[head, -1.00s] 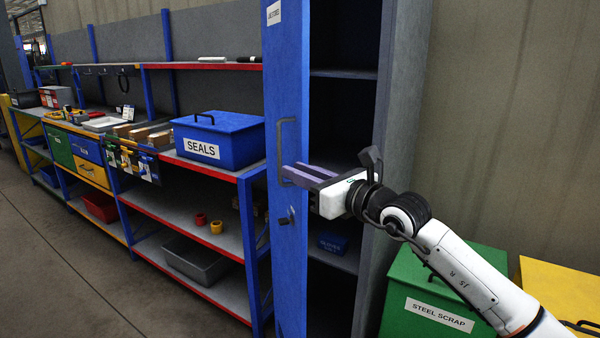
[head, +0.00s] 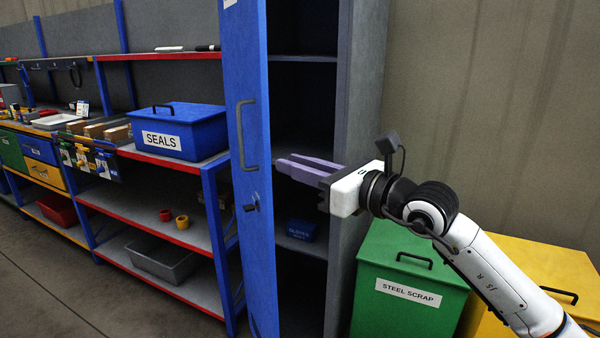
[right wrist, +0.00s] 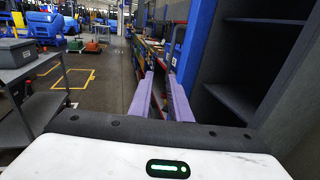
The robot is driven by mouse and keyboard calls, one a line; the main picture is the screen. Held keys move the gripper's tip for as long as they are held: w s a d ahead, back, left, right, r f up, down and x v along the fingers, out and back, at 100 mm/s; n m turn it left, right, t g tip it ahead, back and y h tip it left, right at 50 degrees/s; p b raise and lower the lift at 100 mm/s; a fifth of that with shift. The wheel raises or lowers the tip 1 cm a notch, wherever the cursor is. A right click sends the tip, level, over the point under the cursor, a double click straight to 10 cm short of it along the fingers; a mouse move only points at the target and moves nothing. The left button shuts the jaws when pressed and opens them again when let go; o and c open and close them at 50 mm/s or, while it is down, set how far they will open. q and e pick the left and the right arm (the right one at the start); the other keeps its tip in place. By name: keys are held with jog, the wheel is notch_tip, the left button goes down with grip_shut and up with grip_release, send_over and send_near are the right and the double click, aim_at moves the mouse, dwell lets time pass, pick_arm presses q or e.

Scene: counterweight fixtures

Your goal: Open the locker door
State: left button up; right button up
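The locker's blue door (head: 249,200) stands swung open at the left of the tall grey locker (head: 357,120), showing dark shelves inside. My right gripper (head: 278,161) is just right of the door, in front of the locker opening. Its purple fingers are apart and empty, and they appear clear of the handle. In the right wrist view, the door (right wrist: 195,45) is beyond and right of the fingertips (right wrist: 159,74). My left gripper is out of view.
A blue SEALS box (head: 179,131) sits on the red-edged shelving (head: 150,220) left of the door. A green STEEL SCRAP bin (head: 408,280) and a yellow bin (head: 540,275) stand right of the locker. A grey cart (right wrist: 40,75) shows at left in the wrist view.

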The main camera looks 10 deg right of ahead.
jog(key=shift+s+d, duration=0.25)
jog(key=shift+s, duration=0.1)
